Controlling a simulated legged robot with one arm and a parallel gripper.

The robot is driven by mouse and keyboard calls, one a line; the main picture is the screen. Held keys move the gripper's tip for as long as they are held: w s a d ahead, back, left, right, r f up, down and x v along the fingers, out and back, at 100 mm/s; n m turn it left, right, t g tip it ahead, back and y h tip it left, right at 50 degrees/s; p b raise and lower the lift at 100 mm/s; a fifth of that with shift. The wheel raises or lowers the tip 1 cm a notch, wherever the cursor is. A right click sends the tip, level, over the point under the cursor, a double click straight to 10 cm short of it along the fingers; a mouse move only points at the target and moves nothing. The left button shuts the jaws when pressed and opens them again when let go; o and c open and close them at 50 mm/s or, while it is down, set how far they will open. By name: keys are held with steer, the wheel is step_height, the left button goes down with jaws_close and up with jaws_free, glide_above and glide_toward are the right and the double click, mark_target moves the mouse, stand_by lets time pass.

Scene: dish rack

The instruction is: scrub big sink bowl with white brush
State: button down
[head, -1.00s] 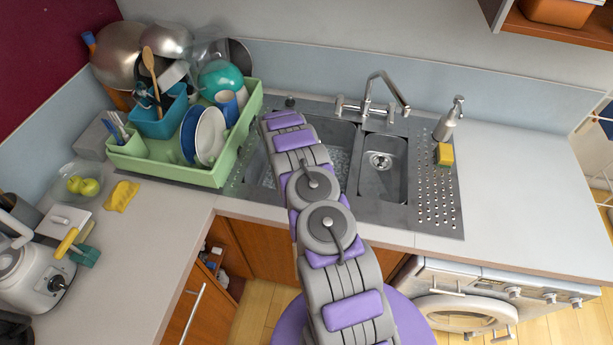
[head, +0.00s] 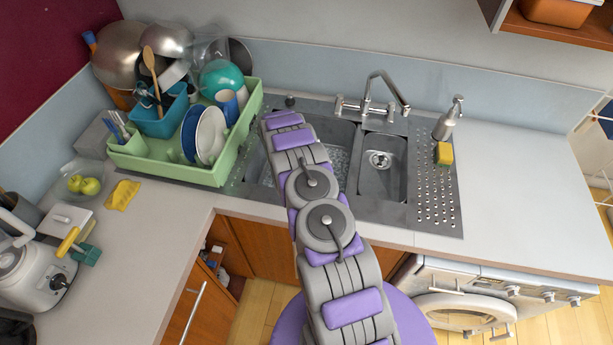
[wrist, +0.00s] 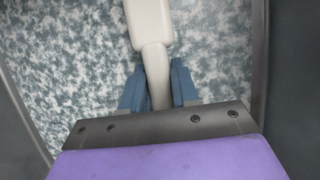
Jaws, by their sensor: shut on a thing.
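The big sink bowl (head: 342,140) is the left, larger basin in the head view, and my arm covers much of it. Its speckled white and grey-green floor (wrist: 215,50) fills most of the wrist view. My gripper (wrist: 159,85) shows two blue fingers shut on the white brush (wrist: 150,25), a pale handle running up out of the top of the wrist view. The brush's bristle end is out of view, so I cannot tell whether it touches the bowl. In the head view my gripper and the brush are hidden behind my arm.
A small basin (head: 381,165) and faucet (head: 372,95) are right of the bowl. A soap dispenser (head: 448,118) and yellow sponge (head: 445,153) stand on the drainboard. A full green dish rack (head: 165,172) crowds the left. The right counter (head: 525,190) is clear.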

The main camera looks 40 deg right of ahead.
steer(key=shift+w+d+f+b, duration=0.1)
steer(key=shift+w+d+b, duration=0.3)
steer(key=shift+w+d, duration=0.5)
steer(key=shift+w+d+f+b, duration=0.1)
steer(key=shift+w+d+b, duration=0.25)
steer(key=shift+w+d, duration=0.5)
steer(key=shift+d+r, duration=0.1)
steer(key=shift+d, duration=0.35)
steer(key=shift+s+a+r+p, duration=0.25)
steer(key=shift+s+a+p, duration=0.1)
steer(key=shift+a, duration=0.1)
steer(key=shift+s+a+r+p, duration=0.25)
steer(key=shift+s+a, duration=0.05)
steer(key=shift+a, duration=0.15)
steer(key=shift+s+a+r+p, duration=0.15)
steer(key=shift+s+a+p, duration=0.2)
steer(key=shift+s+a, duration=0.6)
step_height(320, 180, up, 21)
steer(key=p, duration=0.5)
steer(key=shift+p, duration=0.3)
steer(key=shift+w, duration=0.1)
